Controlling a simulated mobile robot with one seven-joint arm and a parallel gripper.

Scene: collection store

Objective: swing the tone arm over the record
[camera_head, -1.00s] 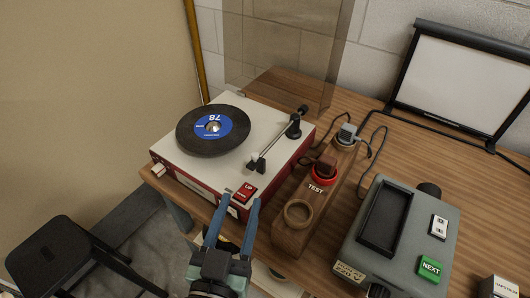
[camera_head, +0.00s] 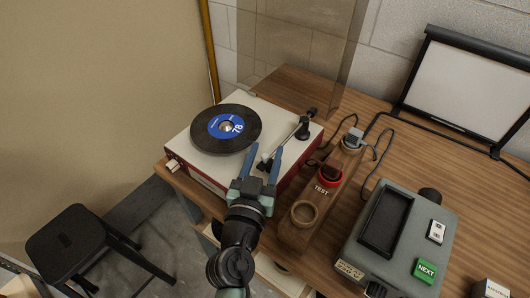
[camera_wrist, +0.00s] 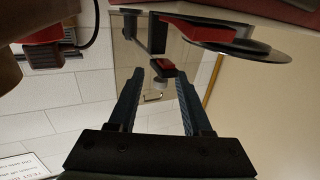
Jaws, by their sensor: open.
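The record player (camera_head: 215,165), white-topped with red sides, stands at the table's left end. A black record (camera_head: 243,141) with a blue "78" label lies on it. The tone arm (camera_head: 288,138) runs from its pivot at the right back towards the front, beside the record and off it. My gripper (camera_head: 264,153) is open at the player's front edge, its fingers near the tone arm's front end. In the wrist view, which looks upside down, a small red and pale part, seemingly the tone arm's head (camera_wrist: 162,72), shows between the open fingertips (camera_wrist: 158,75). I cannot tell whether they touch.
A wooden socket block (camera_head: 298,228) with a red TEST plug (camera_head: 328,178) stands to the right. A grey projector (camera_head: 415,225) with a green NEXT button is beyond it. A clear raised lid (camera_head: 300,50) stands behind the player. A black stool (camera_head: 65,240) is at lower left.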

